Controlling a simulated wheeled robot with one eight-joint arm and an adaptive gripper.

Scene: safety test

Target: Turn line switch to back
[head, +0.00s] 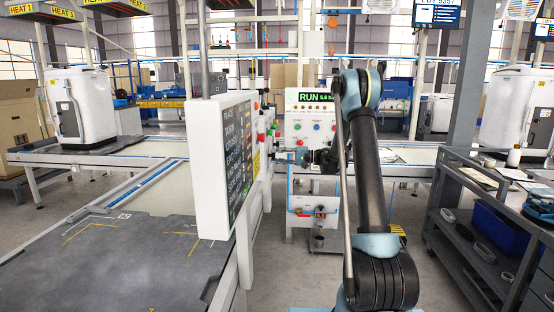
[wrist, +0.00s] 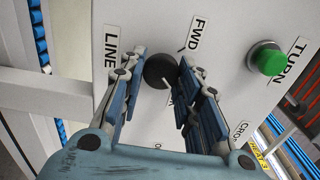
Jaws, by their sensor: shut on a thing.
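The line switch is a round black knob (wrist: 159,71) on a pale panel (wrist: 225,25) in the wrist view. A LINE label (wrist: 110,50) is to its left and a FWD label (wrist: 196,32) above it to the right. Another label below the knob is mostly hidden by the fingers. My gripper (wrist: 160,66) is shut on the knob, one blue-padded finger on each side. Which way the knob points is not clear. In the head view my gripper (head: 302,157) reaches left to the panel's side, and the knob cannot be made out.
A green button (wrist: 267,59) with a TURN label (wrist: 296,60) is right of the switch. In the head view a large display (head: 222,165) stands left of my arm, beside a conveyor table (head: 110,260). A dark shelf cart (head: 470,235) is at the right.

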